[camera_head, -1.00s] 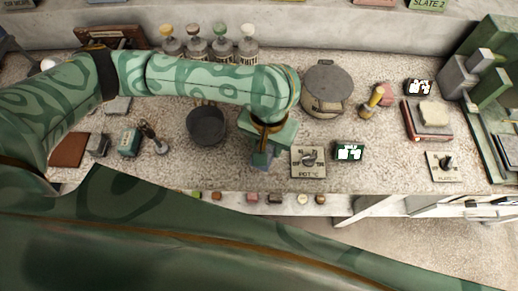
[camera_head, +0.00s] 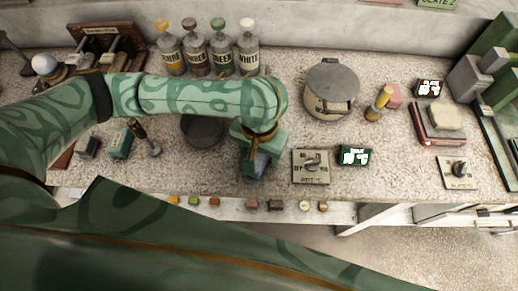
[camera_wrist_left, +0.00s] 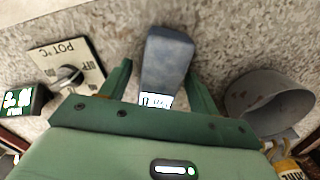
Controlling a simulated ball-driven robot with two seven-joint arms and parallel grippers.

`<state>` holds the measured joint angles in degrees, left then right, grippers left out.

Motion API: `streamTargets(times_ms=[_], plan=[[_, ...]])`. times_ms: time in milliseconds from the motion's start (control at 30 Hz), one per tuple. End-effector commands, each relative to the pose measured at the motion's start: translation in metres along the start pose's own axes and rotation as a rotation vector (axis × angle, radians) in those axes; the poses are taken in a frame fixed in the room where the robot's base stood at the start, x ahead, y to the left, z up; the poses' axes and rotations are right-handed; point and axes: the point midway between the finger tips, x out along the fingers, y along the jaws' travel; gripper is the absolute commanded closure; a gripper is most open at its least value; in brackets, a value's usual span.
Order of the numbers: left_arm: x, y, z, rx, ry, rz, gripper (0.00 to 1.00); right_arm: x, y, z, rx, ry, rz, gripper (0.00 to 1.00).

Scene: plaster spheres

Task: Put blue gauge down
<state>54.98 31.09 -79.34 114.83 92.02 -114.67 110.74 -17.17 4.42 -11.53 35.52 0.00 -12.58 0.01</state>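The blue gauge (camera_wrist_left: 168,62) is a blue-grey block with a small lit white display at its near end. In the left wrist view it lies between the two fingers of my left gripper (camera_wrist_left: 160,82), which stand apart with a narrow gap at the gauge's sides. In the head view my left gripper (camera_head: 260,150) is low over the counter's front part, and the gauge (camera_head: 261,164) shows just below it. The gauge appears to be on the counter, but its underside is hidden. My right gripper is not in view.
A POT °C dial plate (camera_head: 311,167) and a green-lit display (camera_head: 355,156) stand to the right. A dark grey pot (camera_head: 201,130) is to the left. A lidded vessel (camera_head: 330,90) stands behind. The counter's front edge is close.

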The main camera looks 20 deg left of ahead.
Motion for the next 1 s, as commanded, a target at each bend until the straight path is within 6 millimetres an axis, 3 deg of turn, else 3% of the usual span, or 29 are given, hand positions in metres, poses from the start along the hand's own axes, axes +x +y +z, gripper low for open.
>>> streamTargets(times_ms=[300, 700, 833, 1000], plan=[[-0.001, 0.0, 0.0, 0.002, -0.001, 0.0, 0.38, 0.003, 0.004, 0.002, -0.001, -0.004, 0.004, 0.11], [-0.092, 0.0, -0.001, 0.001, 0.006, -0.001, 0.38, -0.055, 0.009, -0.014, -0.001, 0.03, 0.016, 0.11], [-0.112, 0.0, 0.0, 0.001, 0.002, -0.001, 0.38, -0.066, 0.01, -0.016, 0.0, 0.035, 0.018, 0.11], [-0.123, 0.0, 0.0, 0.0, -0.002, -0.001, 0.38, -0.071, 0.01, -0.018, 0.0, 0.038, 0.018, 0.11]])
